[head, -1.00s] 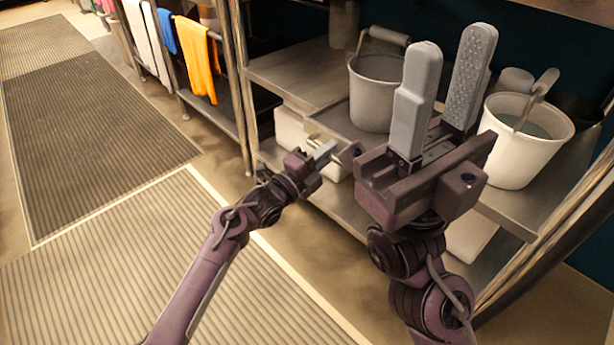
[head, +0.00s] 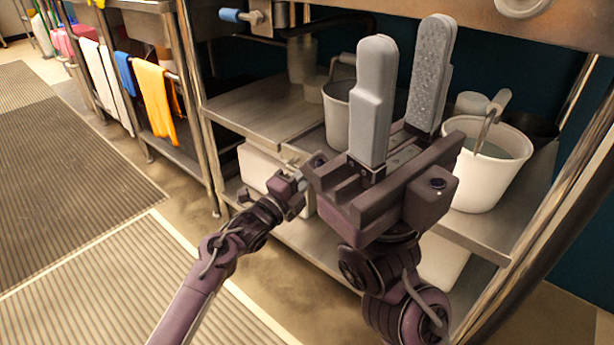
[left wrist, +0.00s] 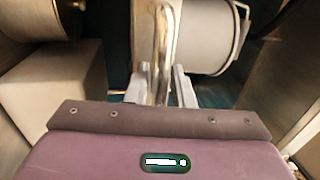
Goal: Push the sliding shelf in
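The sliding shelf (head: 465,228) is a grey metal shelf under the counter, with a grey bucket (head: 338,118) and a white bucket (head: 488,170) standing on it. Its middle is hidden by my right gripper. My left gripper (head: 302,180) is at its front edge. In the left wrist view, a metal handle bar (left wrist: 161,45) runs between the fingers of my left gripper (left wrist: 162,85), which look closed on it. My right gripper (head: 400,85) is open and empty, with its fingers pointing up in front of the shelf.
A fixed grey shelf (head: 262,112) lies to the left. A white box (head: 258,168) sits below it. Metal posts (head: 200,110) stand at the left and right. Towels (head: 155,105) hang farther left. The matted floor (head: 70,170) at left is clear.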

